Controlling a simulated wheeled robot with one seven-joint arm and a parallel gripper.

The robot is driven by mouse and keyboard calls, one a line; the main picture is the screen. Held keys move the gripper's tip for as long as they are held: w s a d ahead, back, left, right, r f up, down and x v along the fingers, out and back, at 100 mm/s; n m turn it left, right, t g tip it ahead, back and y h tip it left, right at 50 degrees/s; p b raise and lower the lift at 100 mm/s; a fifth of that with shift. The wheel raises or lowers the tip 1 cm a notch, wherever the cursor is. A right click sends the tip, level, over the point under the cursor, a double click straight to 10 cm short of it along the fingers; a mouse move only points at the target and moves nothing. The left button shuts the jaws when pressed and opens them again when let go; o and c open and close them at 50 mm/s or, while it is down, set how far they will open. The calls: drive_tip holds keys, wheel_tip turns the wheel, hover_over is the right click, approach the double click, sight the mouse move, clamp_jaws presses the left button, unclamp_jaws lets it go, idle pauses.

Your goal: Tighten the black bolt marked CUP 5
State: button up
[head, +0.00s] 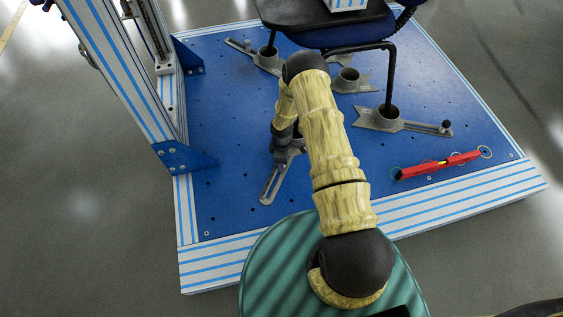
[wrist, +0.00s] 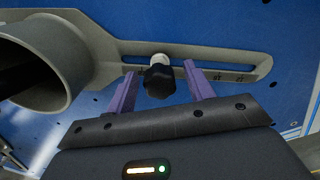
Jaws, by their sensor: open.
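A black bolt (wrist: 159,82) with a lobed knob head and a pale shank stands in the slot of a grey bracket (wrist: 215,56). Its CUP 5 mark cannot be read. My gripper (wrist: 160,74) is open in the wrist view, with one purple finger on each side of the knob. Gaps show between the knob and both fingers. The bracket's round cup (wrist: 45,65) is at the left, with a dark chair leg in it. In the head view my gripper (head: 287,146) is over the near bracket (head: 270,185), and my arm hides the bolt and cup.
Other grey cup brackets (head: 420,125) hold chair legs on the blue plate (head: 225,120). A red bar tool (head: 440,164) lies at the right. A striped frame post (head: 120,70) stands at the left. The chair (head: 345,35) overhangs the far side.

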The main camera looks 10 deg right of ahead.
drive_tip(key=c, duration=1)
drive_tip(key=m, duration=0.3)
drive_tip(key=shift+m, duration=0.5)
drive_tip(key=m+p, duration=0.1)
drive_tip(key=m, duration=0.3)
drive_tip(key=o, duration=1)
